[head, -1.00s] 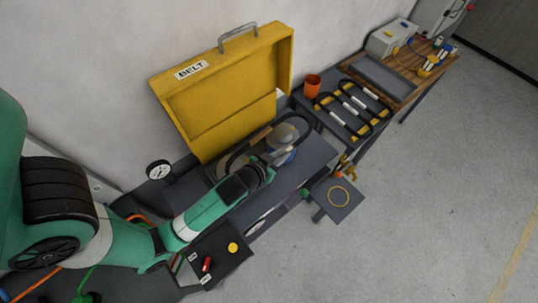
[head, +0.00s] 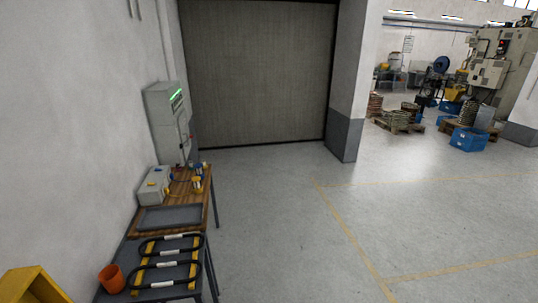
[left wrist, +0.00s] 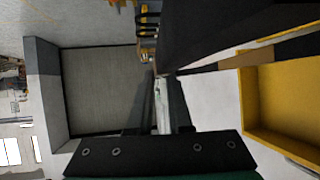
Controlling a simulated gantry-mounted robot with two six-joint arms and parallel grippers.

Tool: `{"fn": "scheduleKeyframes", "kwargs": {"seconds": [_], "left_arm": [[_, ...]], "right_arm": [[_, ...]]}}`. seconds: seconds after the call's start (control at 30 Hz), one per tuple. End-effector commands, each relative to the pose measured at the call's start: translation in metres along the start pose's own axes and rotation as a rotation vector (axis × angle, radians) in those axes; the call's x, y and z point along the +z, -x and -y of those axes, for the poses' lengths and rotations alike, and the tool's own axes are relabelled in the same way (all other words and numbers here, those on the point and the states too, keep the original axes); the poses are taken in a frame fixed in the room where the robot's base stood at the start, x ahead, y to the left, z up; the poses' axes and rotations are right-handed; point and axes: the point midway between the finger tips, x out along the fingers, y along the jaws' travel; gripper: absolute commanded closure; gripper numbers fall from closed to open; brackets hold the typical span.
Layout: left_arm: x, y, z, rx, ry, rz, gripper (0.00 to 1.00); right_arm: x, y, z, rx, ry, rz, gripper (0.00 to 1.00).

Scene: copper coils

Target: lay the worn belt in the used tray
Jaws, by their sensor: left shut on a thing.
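My left gripper (left wrist: 162,100) shows in the left wrist view, its dark fingers shut on the worn belt. The belt (left wrist: 225,35) appears as a broad black band close to the camera, with a thinner strand bearing a tan patch; most of its loop is out of frame or hidden. Neither gripper shows in the head view. An empty shallow grey tray (head: 170,217) lies on the wooden bench; no label on it is readable.
An orange cup (head: 111,278) stands left of the labelled belts. A grey box (head: 154,186) and small blue and yellow items (head: 197,183) stand behind the tray. The yellow cover (head: 32,287) is at lower left and also in the left wrist view (left wrist: 285,105).

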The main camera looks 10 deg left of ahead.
Motion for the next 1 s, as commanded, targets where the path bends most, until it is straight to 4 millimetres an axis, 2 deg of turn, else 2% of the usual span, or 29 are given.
{"fn": "scheduleKeyframes", "kwargs": {"seconds": [0.03,0.1,0.17,0.23,0.33,0.4,0.7,1.0], "left_arm": [[-0.001,0.009,0.008,-0.008,-0.001,0.005,1.0],[0.007,0.021,0.016,-0.008,-0.003,0.007,1.0],[0.013,0.035,0.017,0.014,-0.014,0.007,1.0],[0.018,0.053,0.015,0.063,-0.039,0.006,1.0],[0.019,0.083,0.001,0.186,-0.101,0.003,1.0],[0.018,0.092,-0.009,0.251,-0.135,0.0,1.0],[-0.004,0.111,-0.039,0.425,-0.228,-0.004,1.0],[-0.005,0.112,-0.045,0.464,-0.254,-0.002,1.0]], "right_arm": [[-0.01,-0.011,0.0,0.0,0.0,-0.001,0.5],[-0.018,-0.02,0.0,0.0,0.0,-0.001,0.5],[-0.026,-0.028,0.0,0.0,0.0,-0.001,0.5],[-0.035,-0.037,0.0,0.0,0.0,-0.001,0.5],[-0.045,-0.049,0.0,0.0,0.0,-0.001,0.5],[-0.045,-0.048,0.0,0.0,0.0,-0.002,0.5],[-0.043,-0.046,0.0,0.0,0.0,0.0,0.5],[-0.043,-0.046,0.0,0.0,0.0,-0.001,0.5]]}}
